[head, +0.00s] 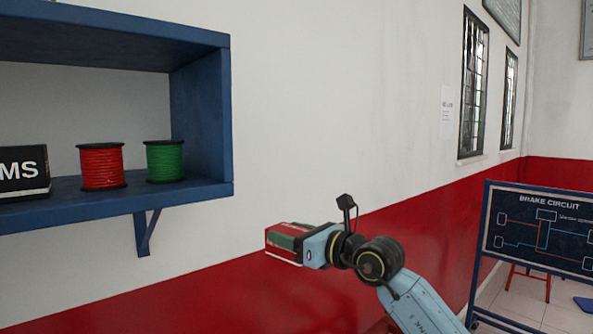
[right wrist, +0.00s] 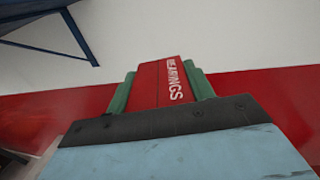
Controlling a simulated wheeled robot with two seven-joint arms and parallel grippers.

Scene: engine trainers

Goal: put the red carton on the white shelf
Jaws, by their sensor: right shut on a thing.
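The red carton (right wrist: 160,84) with white lettering is held between the two green fingers of my right gripper (right wrist: 163,88) in the right wrist view. In the head view the carton (head: 277,240) shows at the tip of my right gripper (head: 287,241), in front of the red lower wall, below and to the right of the blue shelf. The gripper is shut on it, and the carton's far parts are partly hidden by the fingers. No white shelf is in view. My left gripper is not in view.
A blue wall shelf (head: 105,202) at the left holds a red spool (head: 101,166), a green spool (head: 164,161) and a black box (head: 24,172). A bracket (head: 147,232) hangs below it. A brake circuit board (head: 540,232) stands at the right.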

